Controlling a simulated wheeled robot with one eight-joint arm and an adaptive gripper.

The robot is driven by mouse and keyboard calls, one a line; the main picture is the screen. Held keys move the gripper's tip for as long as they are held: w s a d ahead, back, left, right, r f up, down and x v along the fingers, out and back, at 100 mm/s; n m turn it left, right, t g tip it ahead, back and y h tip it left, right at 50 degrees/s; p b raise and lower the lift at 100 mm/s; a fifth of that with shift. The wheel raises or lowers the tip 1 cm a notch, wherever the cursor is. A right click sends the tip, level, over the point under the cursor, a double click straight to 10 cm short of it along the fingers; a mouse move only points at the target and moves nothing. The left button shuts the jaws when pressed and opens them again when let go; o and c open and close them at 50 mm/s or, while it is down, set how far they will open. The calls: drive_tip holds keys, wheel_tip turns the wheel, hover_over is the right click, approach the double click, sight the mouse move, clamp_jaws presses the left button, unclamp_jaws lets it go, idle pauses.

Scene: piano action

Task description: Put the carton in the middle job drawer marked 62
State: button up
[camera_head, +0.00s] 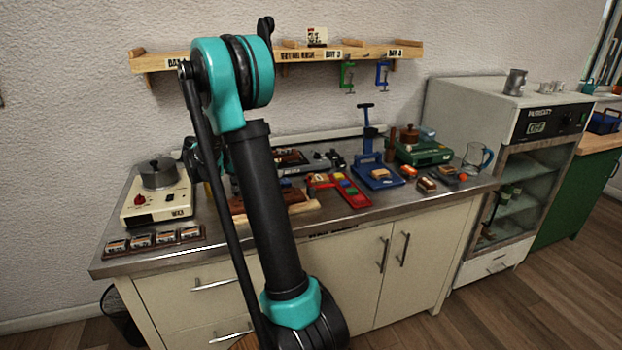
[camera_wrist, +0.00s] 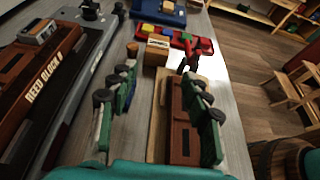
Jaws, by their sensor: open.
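A small orange-brown carton with a white label (camera_wrist: 157,50) stands on the bench in the wrist view, just beyond the gripper tips. I cannot tell whether it is the task's carton. My gripper (camera_wrist: 160,65) is open. Its green and white fingers lie either side of a long brown wooden piece (camera_wrist: 185,125) on a pale board; contact cannot be told. In the head view my arm hides most of the gripper. Cabinet drawers with metal handles (camera_head: 215,285) show at the lower left, shut. No mark 62 is readable.
Several similar small boxes (camera_head: 153,240) stand in a row at the bench's left front. More small boxes (camera_head: 426,185) lie at the right. A red tray (camera_head: 350,196), a blue press (camera_head: 378,178) and a brown block marked REED BLOCK (camera_wrist: 40,85) crowd the bench.

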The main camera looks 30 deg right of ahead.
sight(318, 178)
drive_tip(key=x, duration=1.7)
drive_tip(key=shift+w+d, duration=0.1)
drive_tip(key=shift+d, duration=0.05)
drive_tip(key=c, duration=0.9)
drive_tip(key=shift+r, duration=0.1)
wheel_tip(318, 178, up, 20)
drive_tip(key=shift+f, duration=0.1)
